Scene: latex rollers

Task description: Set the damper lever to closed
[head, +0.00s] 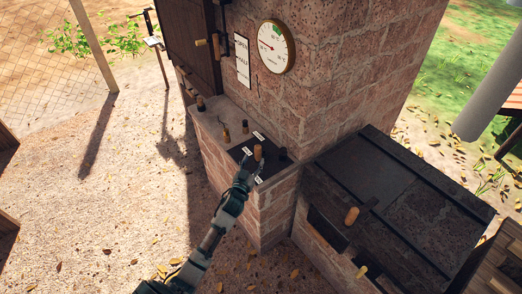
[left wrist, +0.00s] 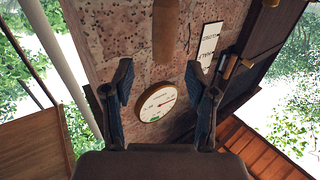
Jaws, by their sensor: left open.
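The lever with a wooden handle (head: 257,152) stands on a dark plate (head: 266,164) with small white labels, on the ledge of the brick stove. It looks like the damper lever; the labels are too small to read. My left gripper (head: 248,166) is at the near side of this handle, and its fingertips are partly hard to make out. In the left wrist view my left gripper (left wrist: 160,70) is open with nothing between its fingers. A brown wooden piece (left wrist: 164,30), likely the handle, shows beyond the fingertips. Whether they touch is unclear. My right gripper is not in view.
A round gauge (head: 275,47) and a white sign (head: 242,60) are on the brick wall behind. Several small items, including a dark one (head: 245,127), stand on the ledge.

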